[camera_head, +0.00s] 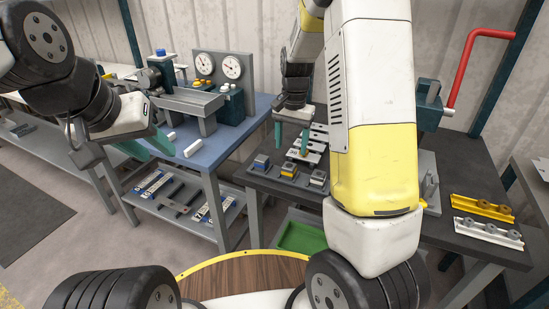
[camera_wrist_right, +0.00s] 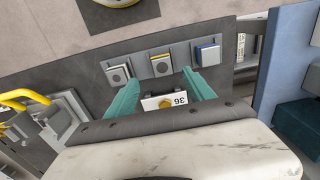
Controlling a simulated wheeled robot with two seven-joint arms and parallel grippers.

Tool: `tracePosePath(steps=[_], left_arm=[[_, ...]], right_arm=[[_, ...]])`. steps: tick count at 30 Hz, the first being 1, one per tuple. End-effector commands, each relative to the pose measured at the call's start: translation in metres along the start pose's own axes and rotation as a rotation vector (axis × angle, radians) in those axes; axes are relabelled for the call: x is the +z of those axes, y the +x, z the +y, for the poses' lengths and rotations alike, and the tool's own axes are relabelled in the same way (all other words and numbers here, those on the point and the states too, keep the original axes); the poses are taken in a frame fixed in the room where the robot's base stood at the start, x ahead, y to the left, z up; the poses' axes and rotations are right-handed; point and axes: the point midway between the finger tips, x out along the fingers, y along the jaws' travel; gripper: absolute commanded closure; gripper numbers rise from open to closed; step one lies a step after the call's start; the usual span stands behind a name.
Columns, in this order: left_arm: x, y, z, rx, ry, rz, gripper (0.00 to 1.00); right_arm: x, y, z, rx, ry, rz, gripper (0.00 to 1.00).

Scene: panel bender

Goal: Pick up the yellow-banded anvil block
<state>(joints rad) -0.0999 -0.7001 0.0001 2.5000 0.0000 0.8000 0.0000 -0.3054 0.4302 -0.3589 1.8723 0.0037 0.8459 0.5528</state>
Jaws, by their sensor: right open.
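The yellow-banded anvil block (camera_wrist_right: 160,66) is the middle one of three small blocks in a row in the right wrist view. My right gripper (camera_head: 291,142) is open, with teal fingers pointing down, above and behind the row in the head view. In the right wrist view its fingertips (camera_wrist_right: 162,80) lie just short of the middle block, apart from it. My left gripper (camera_head: 146,148) looks open and empty over the blue bench's left edge.
A blue-banded block (camera_head: 262,163) and a grey block (camera_wrist_right: 117,73) flank it. White plates (camera_head: 314,140) stand behind the row. A red-handled machine (camera_head: 430,95) and yellow rail (camera_head: 482,208) are right.

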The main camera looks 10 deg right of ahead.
Motion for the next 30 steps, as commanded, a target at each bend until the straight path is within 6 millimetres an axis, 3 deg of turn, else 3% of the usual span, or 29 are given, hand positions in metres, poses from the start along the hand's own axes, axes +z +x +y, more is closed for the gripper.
tracePosePath(steps=[21, 29, 30], left_arm=[[0.0, 0.0, 0.0, 0.0, 0.0, 0.0, 0.64], [0.0, 0.0, 0.0, 0.0, 0.0, 0.0, 0.64], [0.0, 0.0, 0.0, 0.0, 0.0, 0.0, 0.64]], right_arm=[[-0.005, 0.085, -0.001, 0.022, 0.016, -0.005, 0.38], [-0.006, 0.088, -0.001, 0.021, 0.015, -0.004, 0.38], [-0.006, 0.088, -0.001, 0.021, 0.015, -0.004, 0.42]])
